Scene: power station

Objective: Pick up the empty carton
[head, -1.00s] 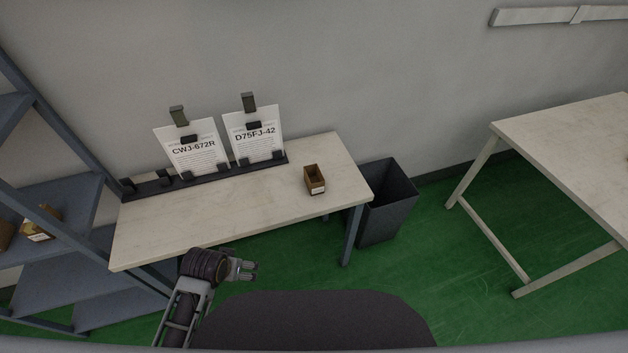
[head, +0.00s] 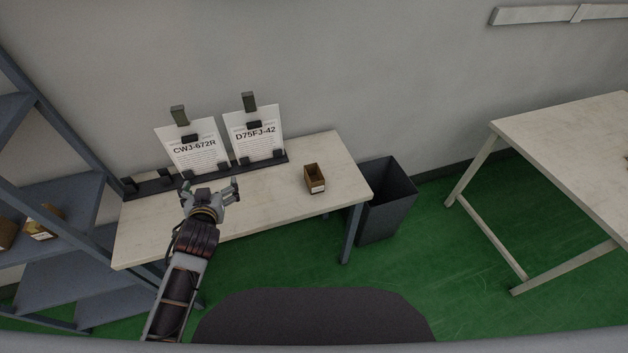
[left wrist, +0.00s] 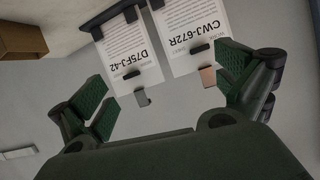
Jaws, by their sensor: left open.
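A small brown open-topped carton (head: 315,179) with a white label on its front stands upright on the right part of the near table (head: 270,207). Its inside looks empty from above. In the left wrist view the carton (left wrist: 22,42) shows at the upper left, cut by the frame edge. My left gripper (head: 211,188) is over the left-middle part of the table, open and empty, to the left of the carton and apart from it. In the left wrist view its green-padded fingers (left wrist: 165,90) are spread wide. My right gripper is not in view.
Two clipped sheets, CWJ-672R (head: 193,148) and D75FJ-42 (head: 255,136), stand in a dark rack at the table's back. A dark bin (head: 388,205) stands right of the table. A blue-grey shelf (head: 60,260) holding boxes is at left. Another table (head: 570,150) is at right.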

